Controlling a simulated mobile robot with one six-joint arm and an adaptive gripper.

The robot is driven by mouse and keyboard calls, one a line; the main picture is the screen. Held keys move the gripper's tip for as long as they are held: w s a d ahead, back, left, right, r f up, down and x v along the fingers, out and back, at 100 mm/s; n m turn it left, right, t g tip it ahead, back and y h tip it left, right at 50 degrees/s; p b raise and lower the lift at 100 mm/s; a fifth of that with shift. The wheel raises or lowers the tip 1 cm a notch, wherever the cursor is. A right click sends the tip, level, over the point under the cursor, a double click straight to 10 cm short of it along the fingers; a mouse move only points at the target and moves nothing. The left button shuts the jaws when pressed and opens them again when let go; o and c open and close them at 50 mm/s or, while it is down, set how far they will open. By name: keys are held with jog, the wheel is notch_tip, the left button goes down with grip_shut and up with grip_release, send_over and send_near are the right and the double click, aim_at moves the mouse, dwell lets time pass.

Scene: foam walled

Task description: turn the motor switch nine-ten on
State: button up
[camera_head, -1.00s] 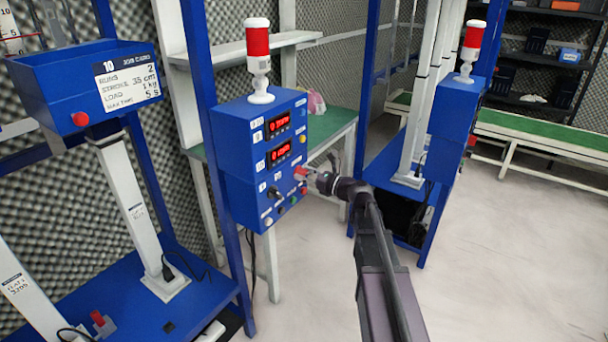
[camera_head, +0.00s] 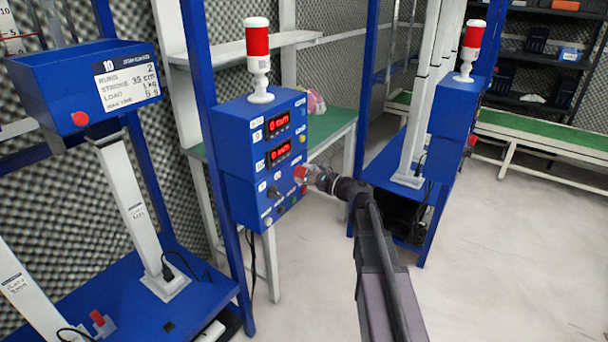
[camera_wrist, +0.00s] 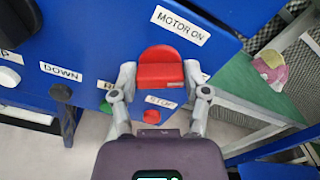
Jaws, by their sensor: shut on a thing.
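The motor switch (camera_wrist: 161,68) is a red rocker-like piece under a "MOTOR ON" label (camera_wrist: 181,24) on the blue control box (camera_head: 247,130). In the wrist view my gripper (camera_wrist: 160,78) has one finger on each side of the red switch, closed on it. In the head view my gripper (camera_head: 306,174) is at the right part of the box's lower panel, and it partly covers the switch. Two red displays (camera_head: 278,124) on the box are lit. A red and white beacon (camera_head: 258,55) stands on top.
A black knob (camera_head: 273,192) is on the same panel. A second blue rig (camera_head: 452,110) stands at the right. The pale floor (camera_head: 500,260) in front is clear.

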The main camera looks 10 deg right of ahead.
jog(key=n, duration=0.6)
jog(key=shift+a+n, duration=0.1)
jog(key=shift+n, duration=0.2)
jog(key=n, duration=0.5)
jog(key=shift+f+n, duration=0.1)
jog(key=shift+n, duration=0.2)
jog(key=o, duration=1.2)
jog(key=shift+c, duration=0.2)
jog(key=v, duration=1.2)
